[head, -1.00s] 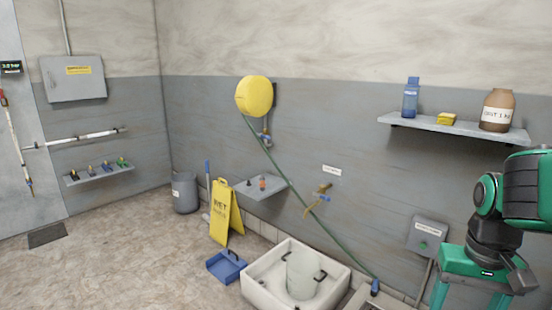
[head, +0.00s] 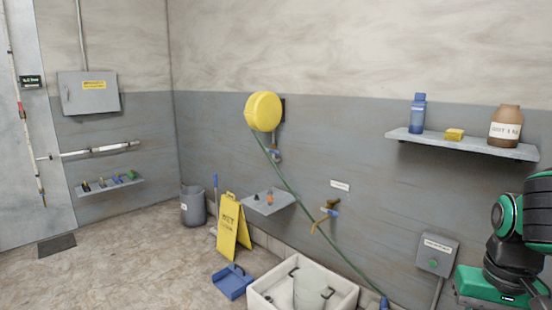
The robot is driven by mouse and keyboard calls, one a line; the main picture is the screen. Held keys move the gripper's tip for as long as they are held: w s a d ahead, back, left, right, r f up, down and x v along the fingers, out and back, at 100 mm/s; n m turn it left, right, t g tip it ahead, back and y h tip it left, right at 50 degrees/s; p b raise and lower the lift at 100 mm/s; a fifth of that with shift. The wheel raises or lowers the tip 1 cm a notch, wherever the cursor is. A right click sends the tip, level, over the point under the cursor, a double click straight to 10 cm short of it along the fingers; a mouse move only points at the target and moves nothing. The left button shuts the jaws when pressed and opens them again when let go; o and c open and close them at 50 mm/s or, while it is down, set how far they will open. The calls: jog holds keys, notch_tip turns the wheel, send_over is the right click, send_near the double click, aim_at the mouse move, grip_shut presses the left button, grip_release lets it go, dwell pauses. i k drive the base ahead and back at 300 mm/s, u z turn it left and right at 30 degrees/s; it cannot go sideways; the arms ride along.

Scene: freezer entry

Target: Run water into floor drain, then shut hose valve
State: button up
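A yellow hose reel (head: 263,111) hangs on the back wall. A valve with a blue handle (head: 275,152) is below it. A green hose (head: 306,211) runs from the reel down to the right and ends in a blue nozzle (head: 383,303) at the picture's lower edge. A dark rectangular patch (head: 57,245) lies on the floor at left; I cannot tell whether it is a drain grate or a mat. My gripper (head: 518,293) is dark and partly cut off at lower right, well away from the valve; its fingers are not clear. No running water shows.
A white basin (head: 262,300) with a translucent bucket (head: 303,292) stands below a brass tap (head: 325,212). A yellow wet-floor sign (head: 233,228), blue dustpan (head: 232,281) and grey bin (head: 193,207) stand left of it. The left floor is clear.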

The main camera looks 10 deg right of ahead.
aim_at(270, 150)
jog(key=k, duration=0.5)
jog(key=u, duration=0.6)
jog(key=i, duration=1.05)
jog(key=u, duration=0.55)
jog(key=i, duration=1.15)
jog(key=z, duration=0.75)
jog(key=i, duration=0.8)
jog(key=z, duration=0.45)
